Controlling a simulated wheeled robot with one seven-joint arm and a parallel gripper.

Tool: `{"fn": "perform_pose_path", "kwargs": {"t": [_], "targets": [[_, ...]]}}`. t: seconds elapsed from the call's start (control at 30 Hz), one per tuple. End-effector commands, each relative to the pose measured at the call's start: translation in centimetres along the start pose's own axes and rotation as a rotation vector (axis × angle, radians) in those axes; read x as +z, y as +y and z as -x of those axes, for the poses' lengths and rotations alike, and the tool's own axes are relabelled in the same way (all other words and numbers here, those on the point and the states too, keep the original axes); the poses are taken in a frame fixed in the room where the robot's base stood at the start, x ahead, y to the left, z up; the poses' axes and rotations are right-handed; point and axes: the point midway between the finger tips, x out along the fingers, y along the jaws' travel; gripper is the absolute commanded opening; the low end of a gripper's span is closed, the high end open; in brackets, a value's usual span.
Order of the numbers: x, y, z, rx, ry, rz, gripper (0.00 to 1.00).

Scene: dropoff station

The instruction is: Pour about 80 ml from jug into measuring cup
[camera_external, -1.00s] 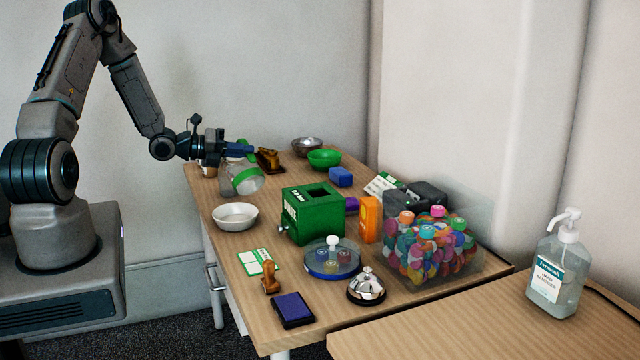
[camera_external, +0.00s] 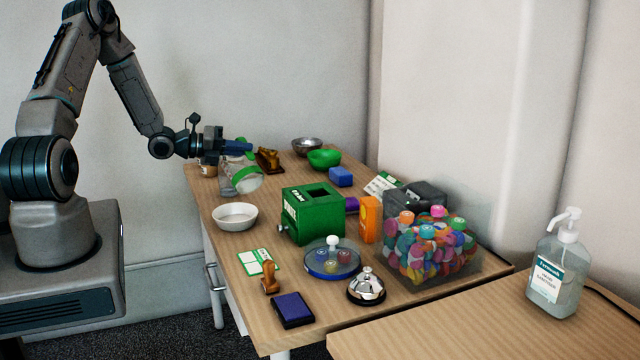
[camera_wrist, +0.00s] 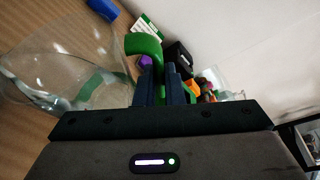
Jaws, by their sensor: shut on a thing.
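The jug is clear, with a green band (camera_external: 239,178) and a green handle (camera_wrist: 143,45). My gripper (camera_external: 238,146) is shut on the handle, its dark blue fingers (camera_wrist: 165,85) on either side of it in the wrist view. The jug hangs tilted at the far left of the table, and its clear body (camera_wrist: 75,50) fills the left of the wrist view. Clear surfaces overlap below my gripper, so I cannot pick out the measuring cup for certain. I cannot tell whether liquid is flowing.
A white bowl (camera_external: 235,217) stands just in front of the jug. A brown-handled stamp (camera_external: 269,160), green bowl (camera_external: 324,158) and metal bowl (camera_external: 307,147) are to the right and behind. A green box (camera_external: 312,217) stands nearer. Bare wood lies around the white bowl.

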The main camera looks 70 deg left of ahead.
Motion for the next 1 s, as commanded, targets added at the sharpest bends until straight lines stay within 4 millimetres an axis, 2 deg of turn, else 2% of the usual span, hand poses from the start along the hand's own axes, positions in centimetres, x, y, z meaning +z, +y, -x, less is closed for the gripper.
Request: {"fn": "perform_pose_path", "kwargs": {"t": [1.0], "targets": [[0.63,-0.24,0.21,-0.017,-0.004,0.037,0.00]]}}
